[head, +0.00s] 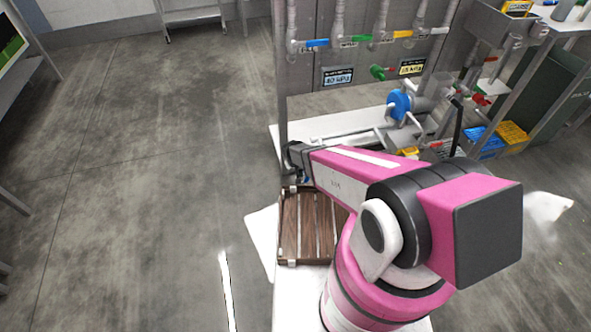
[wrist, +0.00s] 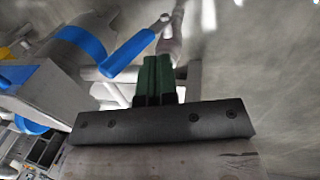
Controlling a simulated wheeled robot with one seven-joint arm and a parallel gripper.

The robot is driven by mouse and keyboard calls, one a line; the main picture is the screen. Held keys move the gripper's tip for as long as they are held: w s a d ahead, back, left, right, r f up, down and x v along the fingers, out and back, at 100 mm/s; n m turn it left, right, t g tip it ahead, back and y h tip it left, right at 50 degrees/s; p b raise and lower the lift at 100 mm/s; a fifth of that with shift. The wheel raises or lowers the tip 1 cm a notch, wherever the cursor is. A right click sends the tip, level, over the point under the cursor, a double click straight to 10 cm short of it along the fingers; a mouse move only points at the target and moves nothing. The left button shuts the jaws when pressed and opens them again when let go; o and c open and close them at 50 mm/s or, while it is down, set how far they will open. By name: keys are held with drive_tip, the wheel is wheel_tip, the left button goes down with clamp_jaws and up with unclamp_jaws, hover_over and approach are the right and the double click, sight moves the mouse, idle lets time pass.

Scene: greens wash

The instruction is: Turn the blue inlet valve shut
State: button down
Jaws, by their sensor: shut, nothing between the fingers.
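A blue lever handle (wrist: 130,52) shows close up in the wrist view, slanting up to the right; I take it for the inlet valve's handle. My gripper's green fingers (wrist: 159,62) are together and empty, just to the right of and below the lever. I cannot tell whether they touch it. In the head view my arm's dark end (head: 297,157) is at the left end of the bench, and the fingers are hidden there.
A brown slatted crate (head: 308,262) lies below my forearm. Blue and yellow bins (head: 513,133) stand right. The floor (head: 150,180) is open at left.

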drive_tip(key=shift+w+d+f, duration=0.15)
drive_tip(key=shift+d+f, duration=0.1)
drive_tip(key=shift+d, duration=0.3)
drive_tip(key=shift+w+d+f, duration=0.15)
drive_tip(key=shift+d+f, duration=0.05)
drive_tip(key=shift+d, duration=0.35)
drive_tip(key=shift+d, duration=0.15)
drive_tip(key=shift+w+d+f, duration=0.15)
drive_tip(key=shift+d, duration=0.4)
drive_tip(key=shift+w+d+f, duration=0.15)
drive_tip(key=shift+w+d, duration=0.05)
drive_tip(key=shift+d, duration=0.35)
drive_tip(key=shift+w+d+f, duration=0.15)
drive_tip(key=shift+d, duration=0.4)
drive_tip(key=shift+w+d+f, duration=0.25)
drive_tip(key=shift+d+f, duration=0.4)
drive_tip(key=shift+d, duration=0.25)
drive_tip(key=shift+w+d+f, duration=0.25)
drive_tip(key=shift+d+f, duration=0.4)
drive_tip(key=shift+d, duration=0.2)
